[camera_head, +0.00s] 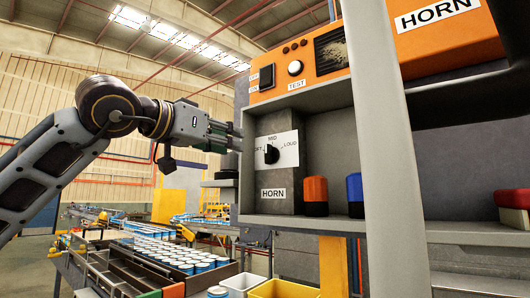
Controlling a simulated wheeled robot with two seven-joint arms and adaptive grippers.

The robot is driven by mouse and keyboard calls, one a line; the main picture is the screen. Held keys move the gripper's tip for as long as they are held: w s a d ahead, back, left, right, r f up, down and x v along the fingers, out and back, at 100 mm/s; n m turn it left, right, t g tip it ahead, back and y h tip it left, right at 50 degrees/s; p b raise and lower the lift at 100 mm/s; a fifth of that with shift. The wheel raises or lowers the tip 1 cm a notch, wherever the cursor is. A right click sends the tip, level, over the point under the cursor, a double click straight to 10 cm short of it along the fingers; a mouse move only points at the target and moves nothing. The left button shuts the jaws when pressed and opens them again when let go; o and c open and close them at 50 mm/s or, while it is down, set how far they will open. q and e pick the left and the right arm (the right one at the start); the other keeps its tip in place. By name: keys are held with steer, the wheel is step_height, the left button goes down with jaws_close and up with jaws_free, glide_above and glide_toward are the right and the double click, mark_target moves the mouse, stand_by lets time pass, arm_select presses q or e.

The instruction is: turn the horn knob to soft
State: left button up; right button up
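The black horn knob (271,153) sits on a white dial plate (288,146) on a grey block with a HORN label below. The plate reads MID at the top and LOUD at the right; the left word is partly covered, with "FT" showing. The knob's grip looks roughly upright, towards MID; its exact pointing is too small to tell. My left gripper (236,137) is just left of the plate, fingers towards it, apart from the knob in the picture. It is seen side-on, so its opening cannot be judged. My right gripper is not in view.
A grey shelf (330,222) holds an orange-topped cylinder (315,192) and a blue-topped one (355,190) right of the knob. An orange panel (440,45) is above. A grey post (385,150) stands in front. Trays of cans (165,250) are lower left.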

mark_target(266, 152)
arm_select(q)
steer(key=p+x, duration=0.3)
steer(key=x, duration=0.9)
steer(key=shift+w+d+r, duration=0.1)
steer(key=shift+p+x, duration=0.4)
steer(key=shift+x, duration=0.35)
jaws_close()
